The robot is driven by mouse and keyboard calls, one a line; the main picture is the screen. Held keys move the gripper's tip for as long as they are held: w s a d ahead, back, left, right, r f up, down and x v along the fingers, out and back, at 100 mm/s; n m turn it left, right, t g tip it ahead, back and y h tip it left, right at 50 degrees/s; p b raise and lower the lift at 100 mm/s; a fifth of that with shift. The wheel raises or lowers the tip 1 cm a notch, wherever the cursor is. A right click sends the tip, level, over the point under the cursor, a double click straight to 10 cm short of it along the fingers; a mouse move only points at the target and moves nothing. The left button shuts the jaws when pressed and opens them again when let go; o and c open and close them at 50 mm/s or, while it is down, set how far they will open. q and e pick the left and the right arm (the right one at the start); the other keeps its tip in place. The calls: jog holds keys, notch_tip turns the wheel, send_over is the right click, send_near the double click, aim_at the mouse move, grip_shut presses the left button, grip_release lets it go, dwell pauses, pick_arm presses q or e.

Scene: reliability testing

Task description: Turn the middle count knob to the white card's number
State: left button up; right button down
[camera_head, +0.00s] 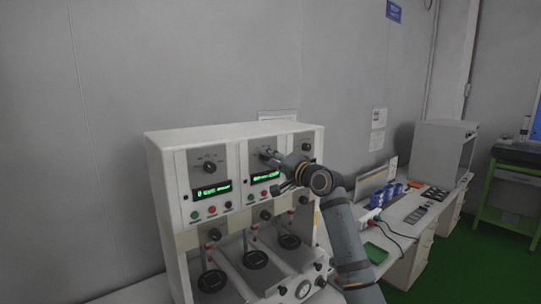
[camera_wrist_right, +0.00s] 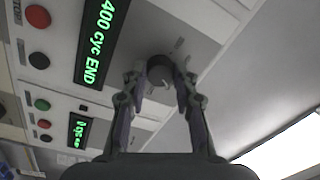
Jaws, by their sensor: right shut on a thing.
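The middle count knob is a dark round knob (camera_wrist_right: 160,68) on the grey middle panel. In the right wrist view it sits between the fingertips of my right gripper (camera_wrist_right: 160,82), which is shut on it. In the head view my right gripper (camera_head: 270,156) reaches the middle panel from the right and mostly hides that knob. The middle green display (camera_wrist_right: 101,40) reads "400 cyc END" in the right wrist view; it also shows in the head view (camera_head: 265,176). A white card-like rectangle (camera_head: 278,115) shows at the machine's top back edge; no number is readable. My left gripper is not in view.
The white test machine (camera_head: 165,185) has a left knob (camera_head: 209,167) and a right knob (camera_head: 306,147) on its other panels. Red and green buttons sit below the displays. A bench (camera_head: 405,210) with blue items (camera_head: 388,193) stands to the right.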

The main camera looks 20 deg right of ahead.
jog(key=shift+m+p, duration=0.4)
jog(key=shift+m, duration=0.4)
jog(key=shift+f, duration=0.1)
jog(key=c, duration=1)
grip_release()
jog(key=shift+c, duration=0.2)
jog(key=shift+s, duration=0.1)
jog(key=v, duration=1.1)
jog(key=shift+s, duration=0.35)
jog(key=shift+d, duration=0.2)
